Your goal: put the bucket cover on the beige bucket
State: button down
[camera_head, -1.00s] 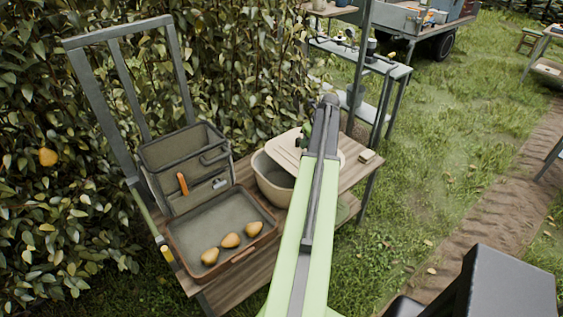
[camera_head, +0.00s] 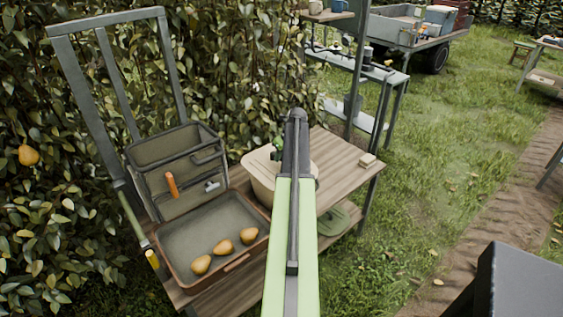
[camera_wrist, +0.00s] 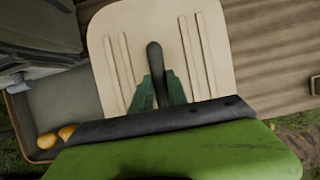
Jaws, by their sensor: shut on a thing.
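The beige bucket (camera_head: 261,191) stands on the wooden table, right of the tray, partly hidden behind my arm. The beige bucket cover (camera_head: 259,162) lies across the bucket's top in the head view, and my arm hides its right part. I cannot tell whether it rests on the rim or hovers just above it. In the wrist view the cover (camera_wrist: 112,38) is a pale rounded panel with raised ribs and a dark handle (camera_wrist: 154,56). My gripper (camera_wrist: 160,88) has its green fingers shut on that handle. The bucket is hidden beneath the cover there.
A brown-rimmed tray (camera_head: 262,243) with three pears (camera_head: 223,247) sits left of the bucket. A grey tool bag (camera_head: 170,150) stands behind it. The table's right end (camera_head: 348,165) is mostly clear, with a small block (camera_head: 367,160).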

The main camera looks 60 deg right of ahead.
jog(key=shift+r, duration=0.1)
jog(key=shift+f, duration=0.3)
jog(key=c, duration=1.3)
grip_release()
jog(key=shift+r, duration=0.1)
jog(key=shift+r, duration=0.1)
jog(key=shift+r, duration=0.2)
jog(key=p+v, duration=1.1)
jog(key=v, duration=0.1)
jog(key=shift+f, duration=0.1)
